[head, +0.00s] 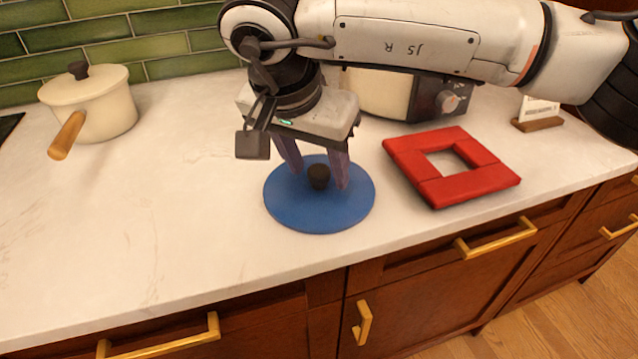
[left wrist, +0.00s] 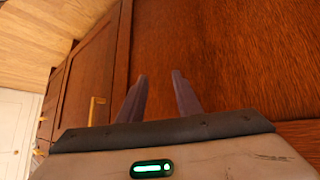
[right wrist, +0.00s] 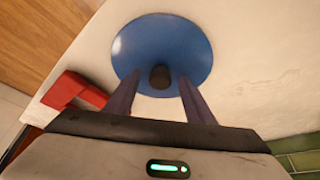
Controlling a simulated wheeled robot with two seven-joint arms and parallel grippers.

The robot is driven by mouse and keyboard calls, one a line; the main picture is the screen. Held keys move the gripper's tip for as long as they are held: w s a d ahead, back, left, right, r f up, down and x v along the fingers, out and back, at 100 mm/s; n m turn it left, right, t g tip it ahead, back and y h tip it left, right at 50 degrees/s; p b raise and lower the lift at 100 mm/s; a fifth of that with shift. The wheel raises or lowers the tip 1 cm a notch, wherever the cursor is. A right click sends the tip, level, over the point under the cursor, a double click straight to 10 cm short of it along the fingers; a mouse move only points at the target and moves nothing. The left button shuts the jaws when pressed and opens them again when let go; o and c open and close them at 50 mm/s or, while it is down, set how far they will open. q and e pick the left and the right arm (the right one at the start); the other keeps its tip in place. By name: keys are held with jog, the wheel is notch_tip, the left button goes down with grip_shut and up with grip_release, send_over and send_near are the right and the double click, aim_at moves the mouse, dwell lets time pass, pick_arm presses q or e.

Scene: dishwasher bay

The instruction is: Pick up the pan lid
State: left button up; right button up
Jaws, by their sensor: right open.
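The pan lid is a round blue disc (head: 290,212) with a dark knob (head: 319,177) at its middle, lying on the white counter. My right gripper (head: 322,184) is above the lid, pointing down, with its two fingers open on either side of the knob. In the right wrist view the blue lid (right wrist: 140,50) and its knob (right wrist: 159,77) show ahead, with the knob between the open fingers (right wrist: 158,100). I cannot tell whether the fingertips touch the lid. My left gripper (left wrist: 158,92) is open and empty, facing the brown cabinet front; it is not in the head view.
A red square frame (head: 455,190) lies right of the lid; it also shows in the right wrist view (right wrist: 75,90). A cream pot (head: 108,108) with its own lid stands at the back left. An appliance (head: 380,95) and a card holder (head: 538,115) stand behind. The counter's left middle is clear.

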jog(key=shift+c, duration=0.4)
grip_shut()
jog(key=shift+r, duration=0.1)
